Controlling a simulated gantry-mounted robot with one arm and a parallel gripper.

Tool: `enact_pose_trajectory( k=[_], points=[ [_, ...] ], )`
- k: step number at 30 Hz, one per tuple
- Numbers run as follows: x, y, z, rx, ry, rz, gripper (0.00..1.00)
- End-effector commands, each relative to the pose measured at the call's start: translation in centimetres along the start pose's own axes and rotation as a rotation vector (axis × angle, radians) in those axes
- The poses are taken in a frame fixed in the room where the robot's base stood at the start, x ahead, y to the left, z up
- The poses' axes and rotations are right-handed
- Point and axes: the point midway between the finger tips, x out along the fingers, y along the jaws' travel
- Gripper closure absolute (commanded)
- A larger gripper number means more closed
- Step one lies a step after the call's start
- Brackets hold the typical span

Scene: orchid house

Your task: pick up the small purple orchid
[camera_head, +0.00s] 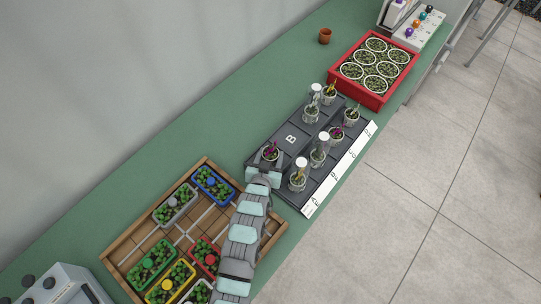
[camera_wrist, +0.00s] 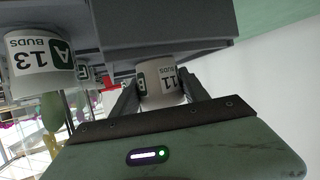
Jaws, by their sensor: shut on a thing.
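A small pot with a purple orchid (camera_head: 271,153) is at the left corner of the dark grey tray (camera_head: 291,139), near the "B" mark. My gripper (camera_head: 264,170) is at this pot, at the end of my arm. In the wrist view, which is upside down, my gripper (camera_wrist: 160,95) has a finger on each side of a white pot (camera_wrist: 162,82) labelled "11 BUDS" and is shut on it. The pot's base meets the grey tray block (camera_wrist: 165,30); I cannot tell whether it is lifted at all. Another purple-flowered pot (camera_head: 336,134) stands in the tray farther right.
Several other potted orchids stand close by in the tray, including a pot labelled "A 13 BUDS" (camera_wrist: 42,62). A wooden crate (camera_head: 113,259) of coloured planters lies left of my arm. A red box (camera_head: 335,77) of pots stands beyond. The green bench (camera_head: 215,135) behind the tray is clear.

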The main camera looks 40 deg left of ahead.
Motion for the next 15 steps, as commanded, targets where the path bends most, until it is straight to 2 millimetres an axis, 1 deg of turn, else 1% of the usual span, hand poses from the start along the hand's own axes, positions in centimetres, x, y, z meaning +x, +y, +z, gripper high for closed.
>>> enact_pose_trajectory(
  k=[1, 8, 15],
  points=[
    [0.00, 0.00, -0.01, 0.000, 0.000, 0.000, 0.75],
    [0.00, 0.01, -0.02, 0.000, 0.000, 0.000, 0.94],
    [-0.01, 0.00, -0.07, 0.000, 0.001, 0.000, 0.95]
  ],
)
